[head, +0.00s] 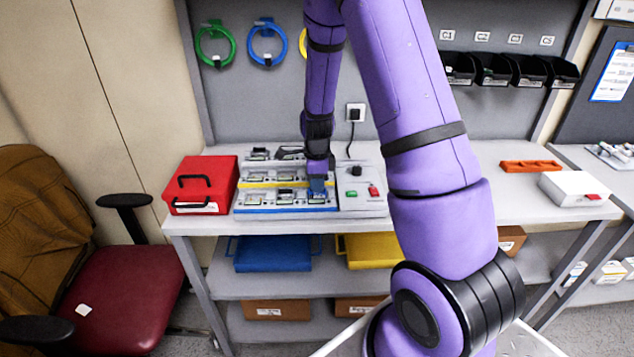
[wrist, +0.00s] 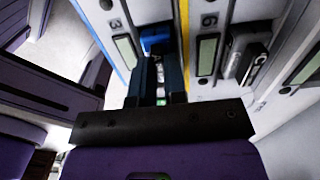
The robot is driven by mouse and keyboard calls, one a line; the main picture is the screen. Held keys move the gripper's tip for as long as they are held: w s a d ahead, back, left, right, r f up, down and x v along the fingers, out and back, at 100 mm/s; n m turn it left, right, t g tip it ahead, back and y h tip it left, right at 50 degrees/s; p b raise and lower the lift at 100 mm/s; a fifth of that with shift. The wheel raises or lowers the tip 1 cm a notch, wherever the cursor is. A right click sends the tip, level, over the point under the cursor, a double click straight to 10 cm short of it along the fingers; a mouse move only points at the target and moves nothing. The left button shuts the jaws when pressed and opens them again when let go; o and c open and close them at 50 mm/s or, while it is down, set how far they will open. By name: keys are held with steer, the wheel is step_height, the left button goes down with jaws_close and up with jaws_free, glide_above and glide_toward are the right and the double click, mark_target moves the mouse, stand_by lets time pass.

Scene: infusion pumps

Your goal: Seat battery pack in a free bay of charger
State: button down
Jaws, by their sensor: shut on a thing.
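The charger (head: 286,209) is a pale multi-bay unit on the bench, with blue and yellow strips. It also fills much of the wrist view (wrist: 213,14), where bays marked 3 and 6 show. My gripper (wrist: 160,66) is shut on a blue battery pack (wrist: 155,38) at the bay beside the number 3. The pack's far end is over or in that bay; how deep it sits is hidden. In the head view the blue pack (head: 317,186) shows at the charger's front right bay, below my gripper (head: 318,174). A dark pack (wrist: 241,52) is in the bay marked 6.
A red case (head: 205,180) stands left of the charger. A panel with green and red parts (head: 362,200) adjoins its right side. Further right are an orange rack (head: 530,166) and a white box (head: 575,188). The bench between is partly hidden by my arm.

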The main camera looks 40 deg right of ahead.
steer(key=shift+f, duration=0.25)
stand_by(0.4)
steer(key=c, duration=1.1)
jaws_free()
steer(key=shift+w+r, duration=0.1)
steer(key=shift+r, duration=0.3)
step_height(320, 180, up, 10)
steer(key=shift+a, duration=0.1)
